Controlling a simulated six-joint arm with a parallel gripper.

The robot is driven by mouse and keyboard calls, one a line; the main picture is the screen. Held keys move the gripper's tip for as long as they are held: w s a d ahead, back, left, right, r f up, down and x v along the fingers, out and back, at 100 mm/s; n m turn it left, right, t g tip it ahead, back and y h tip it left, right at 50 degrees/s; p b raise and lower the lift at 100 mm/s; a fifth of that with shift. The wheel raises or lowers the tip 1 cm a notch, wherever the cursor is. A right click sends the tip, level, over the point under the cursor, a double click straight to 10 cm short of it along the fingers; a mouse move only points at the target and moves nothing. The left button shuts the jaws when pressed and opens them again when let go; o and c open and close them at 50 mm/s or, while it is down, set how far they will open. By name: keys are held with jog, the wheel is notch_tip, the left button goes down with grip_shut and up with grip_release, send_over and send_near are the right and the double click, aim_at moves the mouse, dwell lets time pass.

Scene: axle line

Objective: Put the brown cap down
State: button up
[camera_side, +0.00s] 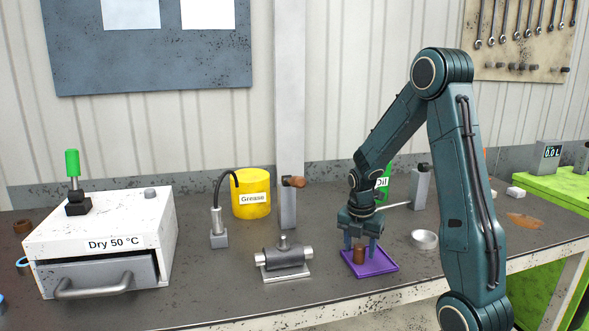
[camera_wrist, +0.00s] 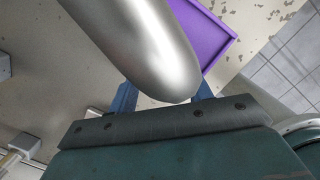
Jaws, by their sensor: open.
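The brown cap (camera_side: 360,254) stands on the purple tray (camera_side: 385,266), near the tray's back left part. My gripper (camera_side: 360,243) is low over the tray with its fingers open, one on each side of the cap. I cannot tell if a finger touches it. In the wrist view, the blue fingers of my gripper (camera_wrist: 163,97) are spread apart and the purple tray (camera_wrist: 212,38) shows behind. A large silver rounded shape (camera_wrist: 150,45) hides the space between the fingers there, so the cap is not visible in that view.
A thin spout (camera_side: 398,205) by the oil dispenser reaches close to my wrist. The grease pot (camera_side: 251,206) and drying oven (camera_side: 105,235) are farther left.

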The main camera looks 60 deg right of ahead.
notch_tip(320, 180, up, 11)
jog(key=a, duration=0.1)
jog(key=shift+a+r, duration=0.2)
jog(key=shift+a, duration=0.2)
dwell(0.5)
jog(key=shift+a, duration=0.1)
jog(key=s+a+r+m+t, duration=0.2)
jog(key=a+m, duration=0.4)
jog(key=a, duration=0.1)
jog(key=s+a+r+m+t+y, duration=0.1)
jog(key=s+a+r+m, duration=0.1)
jog(key=a+m, duration=0.4)
jog(key=s+a+r+m+t, duration=0.2)
jog(key=a+m, duration=0.4)
jog(key=a, duration=0.3)
jog(key=shift+s+a+r+t+y, duration=0.35)
jog(key=shift+s+r, duration=0.15)
jog(key=shift+s, duration=0.65)
